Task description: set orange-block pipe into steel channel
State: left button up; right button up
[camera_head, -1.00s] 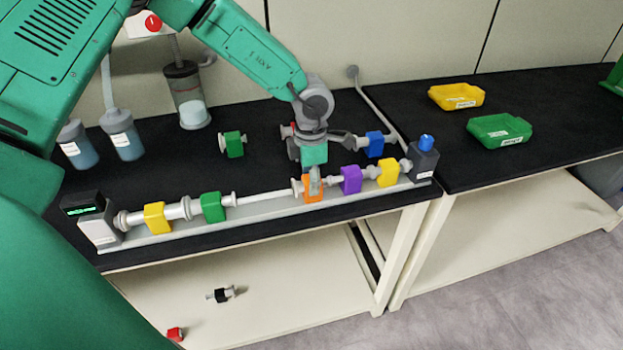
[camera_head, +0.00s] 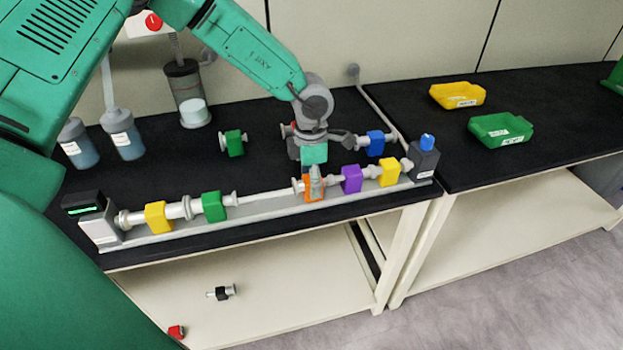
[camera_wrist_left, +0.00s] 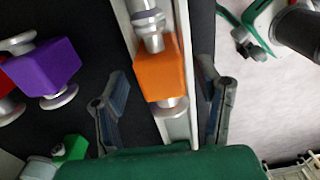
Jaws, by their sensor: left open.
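The orange-block pipe (camera_head: 307,196) lies along the steel channel (camera_head: 262,222), in line with the other pipes. In the left wrist view the orange block (camera_wrist_left: 160,76) sits over the channel (camera_wrist_left: 184,60), its silver end flange below it. My left gripper (camera_head: 314,186) is above it, pointing down. Its fingers (camera_wrist_left: 163,106) are open, one on each side of the block, with visible gaps. A finger hides part of the orange block in the head view. I do not see my right gripper clearly in either view.
The channel also holds yellow (camera_head: 158,217), green (camera_head: 213,206), purple (camera_head: 351,179) and second yellow (camera_head: 389,173) block pipes. End units (camera_head: 98,224) (camera_head: 424,162) stand at both ends. Loose green (camera_head: 235,143) and blue (camera_head: 375,144) pipes lie behind. Trays (camera_head: 500,131) stand right.

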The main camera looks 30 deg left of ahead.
pick_arm(q)
notch_tip(320, 180, up, 12)
dwell(0.5)
jog(key=shift+w+f, duration=0.1)
